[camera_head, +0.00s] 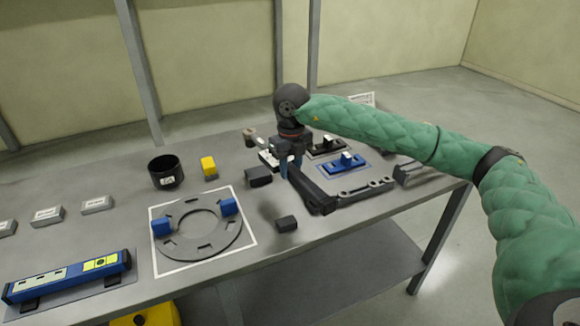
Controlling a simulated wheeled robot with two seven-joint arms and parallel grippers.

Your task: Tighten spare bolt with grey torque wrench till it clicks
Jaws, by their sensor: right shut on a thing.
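My right gripper (290,162) is over the right half of the bench, with its arm coming in from the right. It is shut on a dark grey bar-like tool (311,190), which looks like the torque wrench. The tool slants from the jaws down toward the front right, ending in a thicker dark block. The gripper hides part of the tool and what lies under it. I cannot make out the spare bolt for certain. My left gripper is not in view.
A flat grey ring plate (178,244) with two blue blocks lies on a white-bordered sheet.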

